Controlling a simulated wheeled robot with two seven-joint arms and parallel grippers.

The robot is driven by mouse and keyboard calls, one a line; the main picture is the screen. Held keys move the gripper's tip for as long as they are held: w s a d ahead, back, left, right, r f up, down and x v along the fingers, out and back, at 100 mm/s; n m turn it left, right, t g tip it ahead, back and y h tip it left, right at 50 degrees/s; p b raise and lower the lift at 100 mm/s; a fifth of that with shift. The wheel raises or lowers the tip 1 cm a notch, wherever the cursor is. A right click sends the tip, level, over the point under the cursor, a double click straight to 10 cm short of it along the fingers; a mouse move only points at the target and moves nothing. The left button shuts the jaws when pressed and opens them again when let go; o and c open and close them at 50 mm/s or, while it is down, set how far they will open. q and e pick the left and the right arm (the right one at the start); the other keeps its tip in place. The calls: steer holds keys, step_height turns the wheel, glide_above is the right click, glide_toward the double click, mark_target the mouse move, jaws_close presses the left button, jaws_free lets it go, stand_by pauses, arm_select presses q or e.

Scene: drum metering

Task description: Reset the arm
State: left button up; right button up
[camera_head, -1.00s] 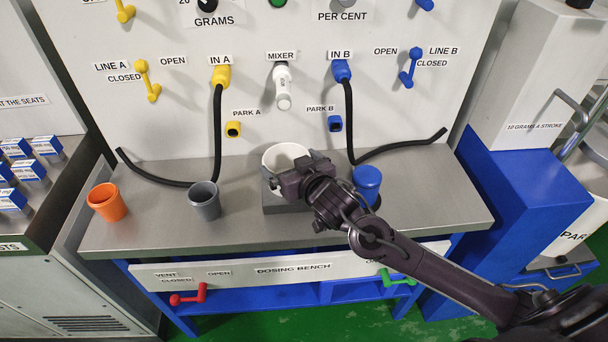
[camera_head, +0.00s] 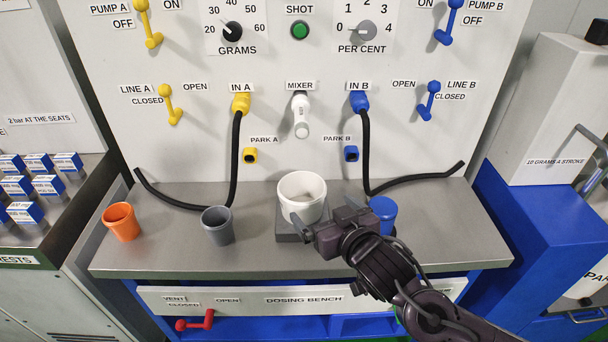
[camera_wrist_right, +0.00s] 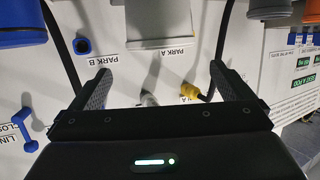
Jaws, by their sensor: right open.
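My right gripper (camera_head: 324,218) is open at the near right side of the white cup (camera_head: 301,197), which stands upright on a grey block (camera_head: 287,236) on the bench. In the right wrist view the jaws of my right gripper (camera_wrist_right: 160,88) are spread, with nothing held between them. The white cup (camera_wrist_right: 158,18) is beyond them at the top of that view. The blue cup (camera_head: 383,212) stands just behind my right arm, partly covered by it. I cannot tell whether a finger touches the white cup. My left gripper is not in view.
A grey cup (camera_head: 217,226) and an orange cup (camera_head: 121,222) stand on the left of the steel bench (camera_head: 165,250). Black hoses (camera_head: 235,165) hang from IN A and IN B. The white mixer nozzle (camera_head: 301,118) hangs above the white cup. The bench's front left is clear.

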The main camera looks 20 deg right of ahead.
steer(key=s+f+g+h, duration=0.1)
steer(key=s+f+g, duration=1.1)
steer(key=s, duration=0.5)
step_height(320, 180, down, 30)
steer(key=s+n+p, duration=0.1)
steer(key=s, duration=0.1)
steer(key=s+d+f, duration=0.2)
steer(key=s+f, duration=0.6)
steer(key=s, duration=0.1)
steer(key=s+d+f+g+p, duration=0.1)
steer(key=s+d+f, duration=0.1)
steer(key=s+f, duration=0.7)
steer(key=shift+s+f+g+h, duration=0.2)
steer(key=shift+s+g+h, duration=0.1)
steer(key=shift+s, duration=0.4)
steer(key=shift+d, duration=0.1)
